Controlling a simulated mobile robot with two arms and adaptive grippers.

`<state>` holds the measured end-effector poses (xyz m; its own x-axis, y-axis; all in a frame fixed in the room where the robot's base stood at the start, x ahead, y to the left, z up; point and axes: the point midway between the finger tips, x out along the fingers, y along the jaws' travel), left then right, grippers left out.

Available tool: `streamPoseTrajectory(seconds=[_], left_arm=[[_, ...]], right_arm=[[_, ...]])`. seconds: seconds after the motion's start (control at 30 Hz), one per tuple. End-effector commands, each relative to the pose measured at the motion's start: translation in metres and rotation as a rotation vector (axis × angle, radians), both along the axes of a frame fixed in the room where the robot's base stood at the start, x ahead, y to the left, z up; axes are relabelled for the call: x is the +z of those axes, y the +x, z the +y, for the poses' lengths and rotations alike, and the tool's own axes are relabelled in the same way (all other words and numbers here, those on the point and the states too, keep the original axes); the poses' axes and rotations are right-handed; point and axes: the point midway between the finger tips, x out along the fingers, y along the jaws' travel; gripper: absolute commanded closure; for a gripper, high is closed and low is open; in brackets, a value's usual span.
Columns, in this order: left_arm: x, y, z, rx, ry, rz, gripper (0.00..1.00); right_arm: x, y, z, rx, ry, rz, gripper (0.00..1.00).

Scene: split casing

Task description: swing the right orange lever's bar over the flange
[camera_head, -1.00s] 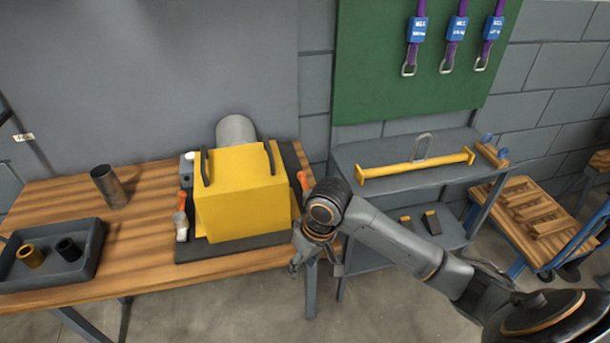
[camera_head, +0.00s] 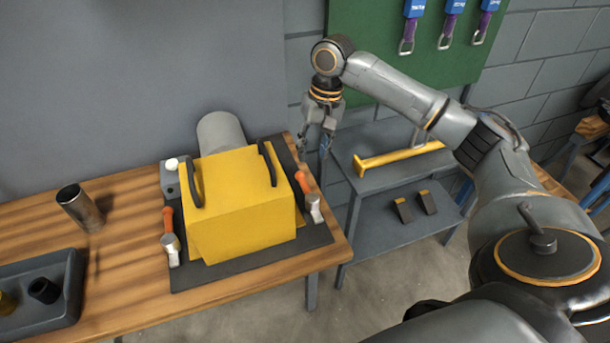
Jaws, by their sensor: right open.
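The yellow casing (camera_head: 243,205) sits on a dark base plate (camera_head: 255,266) on the wooden bench, with two black handles on top. The right orange lever (camera_head: 303,182) stands at the casing's right side, with its grey metal part (camera_head: 314,208) below the orange grip. The left orange lever (camera_head: 168,220) stands at the left side. My right gripper (camera_head: 314,153) hangs pointing down, open and empty, above and behind the right lever and apart from it. The flange and the lever's bar cannot be clearly told apart at this size. My left gripper is not in view.
A grey cylinder (camera_head: 220,132) lies behind the casing. A metal cup (camera_head: 80,207) and a dark tray (camera_head: 68,312) are at the left. A grey shelf (camera_head: 352,147) with a yellow lifting beam (camera_head: 385,160) stands at the right, under my right arm.

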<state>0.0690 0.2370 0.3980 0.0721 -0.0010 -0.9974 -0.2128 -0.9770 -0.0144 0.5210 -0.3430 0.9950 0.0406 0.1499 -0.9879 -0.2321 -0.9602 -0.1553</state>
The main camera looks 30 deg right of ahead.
Motion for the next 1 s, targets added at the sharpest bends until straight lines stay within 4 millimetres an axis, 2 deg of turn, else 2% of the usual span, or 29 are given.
streamPoseTrajectory(seconds=[0.07,0.17,0.3,0.43,0.6,0.9,1.0], left_arm=[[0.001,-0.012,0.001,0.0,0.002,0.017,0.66],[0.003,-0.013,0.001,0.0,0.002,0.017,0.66],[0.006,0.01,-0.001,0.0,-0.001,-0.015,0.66],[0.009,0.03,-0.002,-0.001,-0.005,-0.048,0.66],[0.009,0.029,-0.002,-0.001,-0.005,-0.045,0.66],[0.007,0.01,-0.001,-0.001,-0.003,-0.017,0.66],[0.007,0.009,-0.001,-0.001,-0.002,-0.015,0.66]], right_arm=[[-0.019,-0.001,0.003,0.002,-0.001,0.006,0.6],[-0.04,0.0,0.007,0.003,0.0,0.005,0.6],[-0.067,0.002,0.011,0.002,0.0,0.004,0.6],[-0.084,0.003,0.013,0.001,-0.001,0.002,0.6],[-0.096,0.004,0.015,0.003,0.0,0.0,0.6],[-0.098,0.004,0.016,0.003,0.0,-0.001,0.6],[-0.098,0.004,0.015,0.003,0.0,-0.001,0.8]])
